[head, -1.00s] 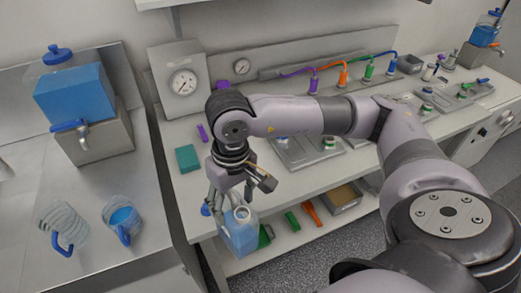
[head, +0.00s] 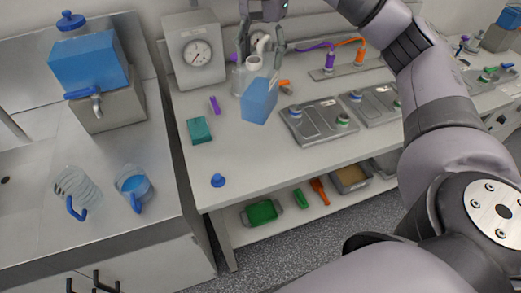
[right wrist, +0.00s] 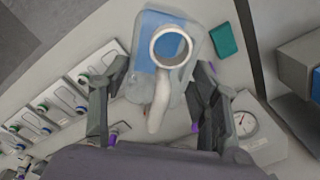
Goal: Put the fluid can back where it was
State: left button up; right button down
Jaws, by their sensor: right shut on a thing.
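The fluid can (head: 259,101) is a clear can with blue liquid and a pale open neck. It is in my right gripper (head: 262,45), over the back part of the bench near the gauge box. In the head view it looks slightly tilted, and I cannot tell if its bottom touches the bench. In the right wrist view the can (right wrist: 146,60) shows its round open mouth and pale handle between the fingers of my right gripper (right wrist: 160,85). A blue cap (head: 218,181) lies on the bench near its front left corner. My left gripper is not in view.
A gauge box (head: 195,52) stands behind and left of the can. Grey cell trays (head: 318,121) are to its right. A teal block (head: 200,129) and a purple piece (head: 215,105) lie to its left.

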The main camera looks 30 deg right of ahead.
notch_tip(320, 180, down, 9)
jog(key=shift+r+b, duration=0.2)
jog(key=shift+b, duration=0.4)
notch_tip(320, 180, down, 6)
jog(key=shift+d+p, duration=0.1)
jog(key=shift+p, duration=0.7)
notch_tip(320, 180, down, 5)
jog(key=shift+p, duration=0.55)
jog(key=shift+f, duration=0.15)
jog(key=c, duration=0.6)
grip_release()
